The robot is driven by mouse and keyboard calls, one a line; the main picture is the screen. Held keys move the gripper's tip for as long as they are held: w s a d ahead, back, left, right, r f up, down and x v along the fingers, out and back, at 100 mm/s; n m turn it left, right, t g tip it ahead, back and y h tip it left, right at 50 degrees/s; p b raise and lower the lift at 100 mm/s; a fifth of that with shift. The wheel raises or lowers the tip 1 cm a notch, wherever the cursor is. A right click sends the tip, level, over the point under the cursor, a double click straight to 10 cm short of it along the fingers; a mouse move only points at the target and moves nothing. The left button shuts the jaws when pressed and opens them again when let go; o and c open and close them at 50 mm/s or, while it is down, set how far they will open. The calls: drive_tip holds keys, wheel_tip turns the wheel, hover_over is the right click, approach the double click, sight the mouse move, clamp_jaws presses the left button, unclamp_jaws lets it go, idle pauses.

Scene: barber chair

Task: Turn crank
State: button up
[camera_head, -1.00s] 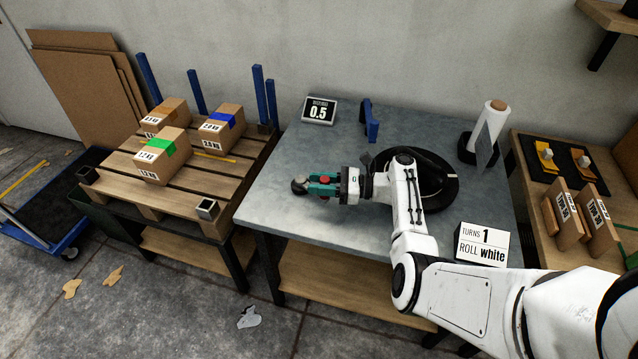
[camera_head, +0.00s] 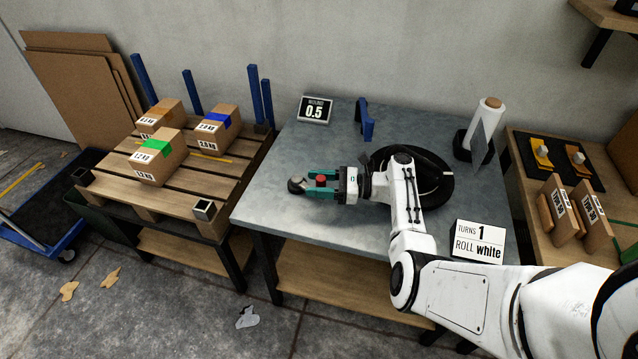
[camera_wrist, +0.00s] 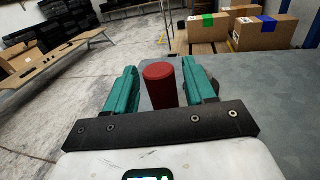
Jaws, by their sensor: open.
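The crank shows as a red upright knob (camera_head: 321,181), which also shows in the wrist view (camera_wrist: 160,85). My gripper (camera_head: 312,182) is open, with one teal finger on each side of the knob. In the wrist view a gap shows on the knob's left; contact on its right side is unclear. A round grey part (camera_head: 297,185) lies just past the fingertips. A black round turntable (camera_head: 440,178) is partly hidden by my arm. The crank's lower part and its link to the turntable are hidden.
A sign (camera_head: 478,242) reads "TURNS 1, ROLL white". A display (camera_head: 315,109) reads 0.5. A white roll (camera_head: 487,128) stands at the table's back right. A blue bracket (camera_head: 366,122) stands at the back. A pallet (camera_head: 112,187) with boxes stands left. The table's front left is clear.

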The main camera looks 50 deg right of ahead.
drive_tip(key=v, duration=0.7)
drive_tip(key=shift+s+d, duration=0.15)
drive_tip(key=shift+s, duration=0.05)
